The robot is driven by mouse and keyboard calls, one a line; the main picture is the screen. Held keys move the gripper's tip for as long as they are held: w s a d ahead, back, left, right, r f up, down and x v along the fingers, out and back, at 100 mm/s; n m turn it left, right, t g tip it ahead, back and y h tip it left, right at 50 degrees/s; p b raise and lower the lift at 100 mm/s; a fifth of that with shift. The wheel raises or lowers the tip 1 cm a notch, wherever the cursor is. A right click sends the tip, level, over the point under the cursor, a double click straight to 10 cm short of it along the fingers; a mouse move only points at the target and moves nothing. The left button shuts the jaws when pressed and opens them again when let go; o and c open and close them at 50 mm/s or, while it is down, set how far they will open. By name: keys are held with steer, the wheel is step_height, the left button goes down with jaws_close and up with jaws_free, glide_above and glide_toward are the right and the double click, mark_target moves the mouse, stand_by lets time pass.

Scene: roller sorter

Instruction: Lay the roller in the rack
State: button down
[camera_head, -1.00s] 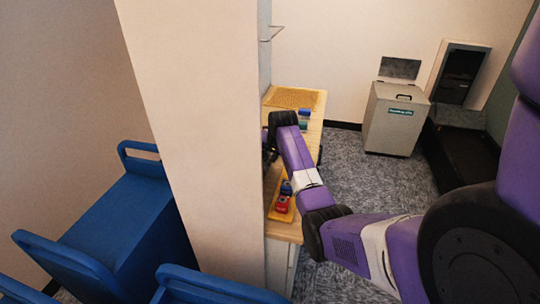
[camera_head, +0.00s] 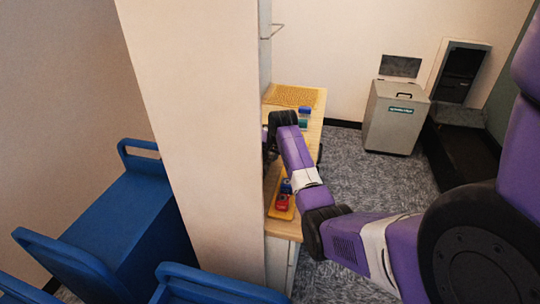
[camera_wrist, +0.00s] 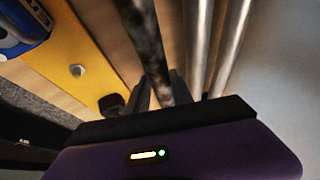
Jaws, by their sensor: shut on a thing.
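In the wrist view, my gripper (camera_wrist: 160,92) is shut on a dark, mottled bar, apparently the roller (camera_wrist: 146,40). The bar runs up and away from the fingers to the top edge. Pale metal rods (camera_wrist: 230,50) run beside it on the right; I cannot tell if they belong to the rack. The bar looks apart from these rods. In the head view, my wrist is over the wooden counter (camera_head: 288,230), and the pillar and my arm hide the fingers and the roller.
A yellow tray (camera_head: 275,213) with red and blue objects (camera_head: 282,201) lies on the counter below my arm. A perforated yellow mat (camera_head: 292,95) lies at the back. The pillar (camera_head: 200,130) stands close left of my arm. A grey bin (camera_head: 396,118) stands on the floor.

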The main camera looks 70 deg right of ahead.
steer(key=c, duration=1)
jaws_free()
steer(key=shift+c, duration=0.2)
steer(key=shift+f, duration=0.1)
steer(key=v, duration=0.8)
steer(key=shift+b, duration=0.4)
